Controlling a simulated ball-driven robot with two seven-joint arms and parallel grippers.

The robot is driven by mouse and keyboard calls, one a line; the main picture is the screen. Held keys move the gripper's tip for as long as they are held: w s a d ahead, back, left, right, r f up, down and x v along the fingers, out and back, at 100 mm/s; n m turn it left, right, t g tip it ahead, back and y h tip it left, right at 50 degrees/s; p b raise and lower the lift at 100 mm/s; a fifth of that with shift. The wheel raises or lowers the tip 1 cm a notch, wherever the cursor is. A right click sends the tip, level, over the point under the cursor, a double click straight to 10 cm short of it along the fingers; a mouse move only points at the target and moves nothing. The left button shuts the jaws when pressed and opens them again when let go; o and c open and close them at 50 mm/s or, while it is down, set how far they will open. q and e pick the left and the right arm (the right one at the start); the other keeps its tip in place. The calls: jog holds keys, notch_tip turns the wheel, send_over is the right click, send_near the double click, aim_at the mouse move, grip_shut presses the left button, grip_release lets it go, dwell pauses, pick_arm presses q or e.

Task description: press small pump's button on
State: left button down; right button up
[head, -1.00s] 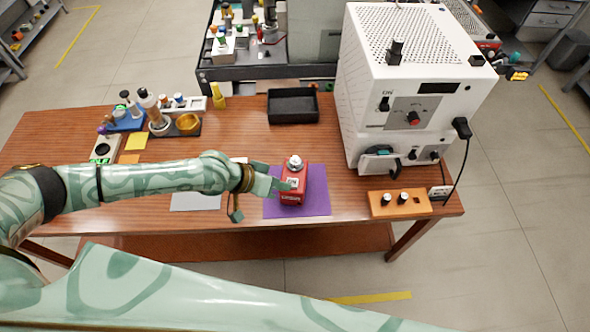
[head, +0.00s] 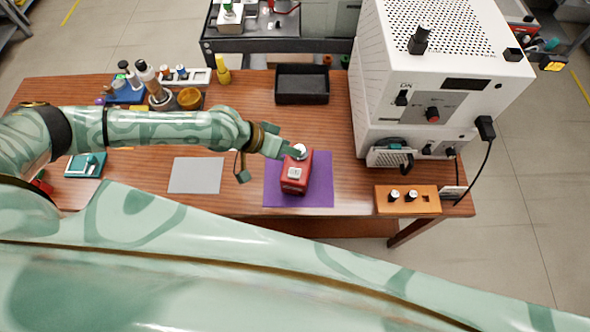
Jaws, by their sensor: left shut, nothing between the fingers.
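A small red device (head: 296,178), which looks like the small pump, stands on a purple mat (head: 318,193) near the table's front edge. It has a silvery round top (head: 301,151) and a small pale square (head: 295,172) on its near face. I cannot tell which of these is the button, or whether it is on. My left gripper (head: 292,153) is shut and empty. Its fingertips are at the upper left of the red device, beside its silvery top and overlapping it in the picture. I cannot tell if they touch. My right gripper is out of view.
A white instrument (head: 387,60) stands to the right, with an orange box (head: 407,200) in front of it. A black tray (head: 302,84) lies behind the device. A grey sheet (head: 196,175) lies to the left. Bottles and racks crowd the back left.

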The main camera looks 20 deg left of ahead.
pick_arm(q)
jog(key=f, duration=0.1)
jog(key=b, duration=0.6)
send_over(291, 173)
notch_tip(291, 173, down, 6)
jog(key=shift+r, duration=0.1)
jog(key=shift+f+b, duration=0.45)
jog(key=shift+f, duration=0.35)
dwell(0.8)
jog(key=shift+f, duration=0.4)
